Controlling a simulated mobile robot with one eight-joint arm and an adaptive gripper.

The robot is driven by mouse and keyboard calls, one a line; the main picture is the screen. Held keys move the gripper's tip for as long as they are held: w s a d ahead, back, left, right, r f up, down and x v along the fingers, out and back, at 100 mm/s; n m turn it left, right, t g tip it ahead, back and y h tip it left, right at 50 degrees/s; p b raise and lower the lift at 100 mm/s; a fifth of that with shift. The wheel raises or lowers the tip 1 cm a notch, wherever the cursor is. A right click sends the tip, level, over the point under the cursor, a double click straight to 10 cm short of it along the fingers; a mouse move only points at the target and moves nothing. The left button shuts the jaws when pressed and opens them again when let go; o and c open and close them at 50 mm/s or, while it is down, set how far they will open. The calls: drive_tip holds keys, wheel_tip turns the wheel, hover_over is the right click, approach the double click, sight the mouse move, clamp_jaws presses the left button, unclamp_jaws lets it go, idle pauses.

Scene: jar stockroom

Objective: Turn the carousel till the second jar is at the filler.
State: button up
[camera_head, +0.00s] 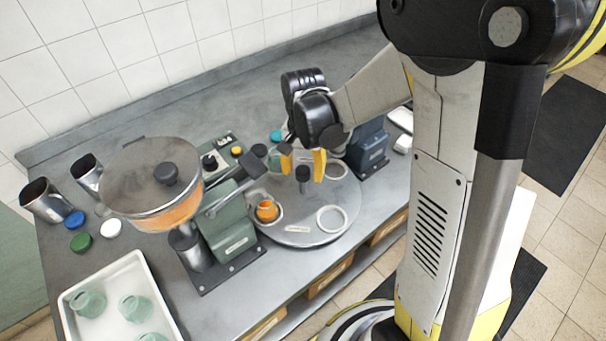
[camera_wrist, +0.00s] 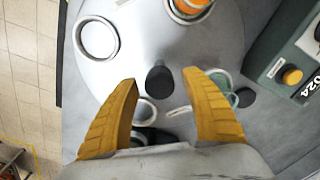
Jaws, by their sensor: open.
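The grey round carousel (camera_head: 300,236) lies on the bench with white ring seats near its rim. A dark knob (camera_head: 303,174) stands at its middle. A jar with orange contents (camera_head: 267,211) sits in the seat beside the green filler (camera_head: 231,222). A pale green jar (camera_wrist: 222,84) sits in another seat in the wrist view, partly behind my right finger. Seats at the front right (camera_head: 331,219) and back right look empty. My gripper (camera_head: 303,164) is open above the carousel, its yellow fingers on either side of the knob in the picture; contact cannot be told.
A lidded pot (camera_head: 150,188) of orange filling tops the filler. A dark blue machine (camera_head: 371,146) stands behind the carousel at right. A white tray (camera_head: 75,300) holds several green jars. Loose lids (camera_head: 81,242) and metal cups (camera_head: 44,201) lie at left.

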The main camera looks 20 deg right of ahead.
drive_tip(key=shift+f, duration=0.25)
clamp_jaws()
